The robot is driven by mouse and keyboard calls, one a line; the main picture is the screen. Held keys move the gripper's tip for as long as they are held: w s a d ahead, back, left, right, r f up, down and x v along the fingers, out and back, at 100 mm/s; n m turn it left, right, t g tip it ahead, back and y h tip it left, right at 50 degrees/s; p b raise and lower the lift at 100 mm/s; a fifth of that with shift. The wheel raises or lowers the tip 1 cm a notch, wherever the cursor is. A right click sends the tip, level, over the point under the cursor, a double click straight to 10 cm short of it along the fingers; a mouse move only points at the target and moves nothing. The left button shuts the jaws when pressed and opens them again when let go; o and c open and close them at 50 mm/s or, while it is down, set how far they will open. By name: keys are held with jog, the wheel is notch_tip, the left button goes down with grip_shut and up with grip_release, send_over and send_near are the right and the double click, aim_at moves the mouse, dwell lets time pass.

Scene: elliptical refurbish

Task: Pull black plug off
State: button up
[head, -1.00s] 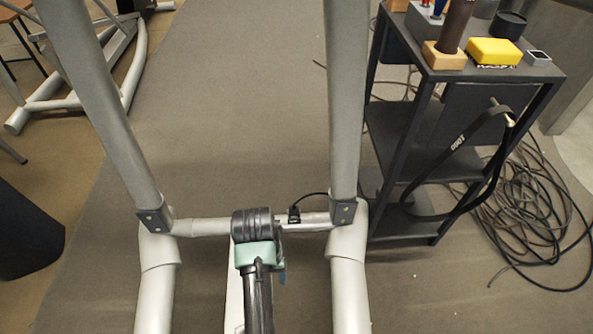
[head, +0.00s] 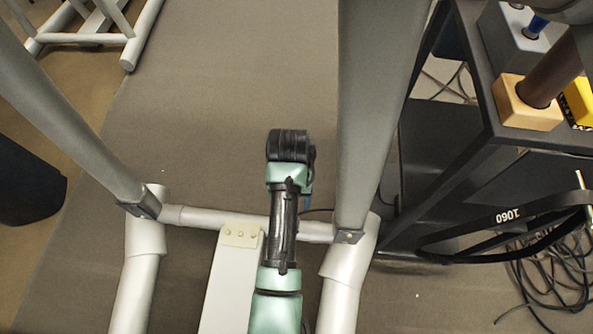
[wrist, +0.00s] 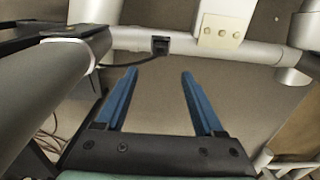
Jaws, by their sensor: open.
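The black plug (wrist: 160,46) sits on the grey crossbar (wrist: 190,46) of the machine frame in the wrist view, with its black cable (wrist: 125,64) running off to the left. My gripper (wrist: 157,72) is open and empty, its two blue fingers pointing at the crossbar. The plug lies beyond the fingertips, roughly between them in the picture, and is not held. In the head view my arm hides the plug; only a short piece of the cable (head: 318,211) shows right of the arm, by the crossbar (head: 195,216).
Grey upright posts (head: 375,110) stand on both sides of the crossbar. A white beam (head: 234,275) joins it at the middle. A black cart (head: 455,130) with a wooden block (head: 525,105) stands at the right, with coiled cables (head: 555,270) below. The floor (head: 220,120) beyond the crossbar is clear.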

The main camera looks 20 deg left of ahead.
notch_tip(320, 180, down, 12)
jog(key=b, duration=0.6)
jog(key=shift+s+f+b, duration=0.15)
jog(key=shift+b, duration=0.15)
grip_shut()
dwell(1.4)
